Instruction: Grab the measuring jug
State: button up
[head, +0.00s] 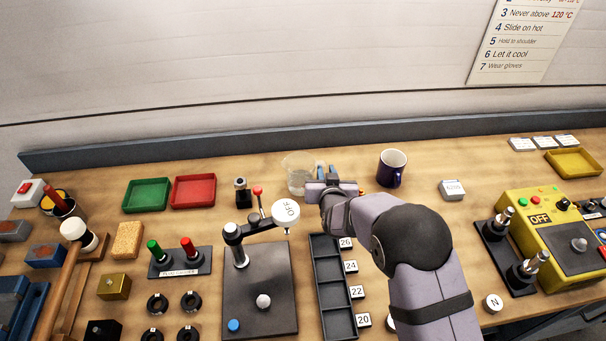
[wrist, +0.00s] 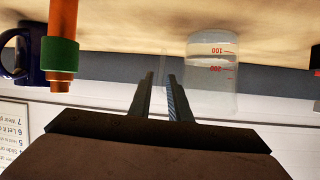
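The measuring jug (head: 297,174) is clear, with red markings, and stands upright towards the back of the bench. In the upside-down wrist view the jug (wrist: 212,78) shows its 100 and 200 marks, just right of the fingers. My gripper (head: 325,169) is low at the jug's right side in the head view. In the wrist view the gripper (wrist: 161,75) has a narrow gap between its fingertips. A faint clear edge, perhaps the jug's handle, shows around that gap; I cannot tell if the fingers touch it.
A dark blue mug (head: 391,170) stands to the right. A copper-coloured post with a green band (wrist: 61,50) is close in the wrist view. A black compartment tray (head: 322,262) lies nearer.

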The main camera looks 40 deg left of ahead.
grip_shut()
jog(key=shift+r, duration=0.1)
jog(key=shift+r, duration=0.2)
notch_tip(320, 180, up, 9)
jog(key=b, duration=0.2)
jog(key=shift+r, duration=0.2)
dwell(0.8)
